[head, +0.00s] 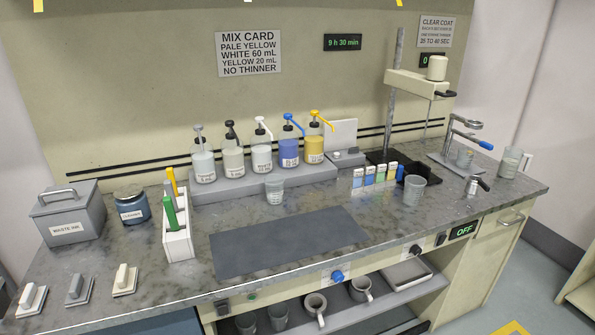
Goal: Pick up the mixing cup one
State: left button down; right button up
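No label reading "mixing cup one" can be made out, so I cannot tell which cup it is. A clear graduated cup (275,190) stands upright on the bench in front of the pump bottles. Another clear cup (414,191) stands upright further right, beside a black item. Neither of my grippers is in view.
Pump bottles (261,150) stand on a grey platform at the back. A dark mat (290,243) lies bare at the front middle. A white rack (177,237) with coloured-handled tools, a blue jar (131,206) and a waste box (72,215) fill the left. A mixer stand (398,90) rises at right.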

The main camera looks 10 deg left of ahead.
aim_at(275, 190)
jog(key=i+l+u, duration=0.3)
jog(key=i+l, duration=0.25)
jog(key=i+l+u, duration=0.3)
jog(key=i+l, duration=0.2)
jog(key=l, duration=0.2)
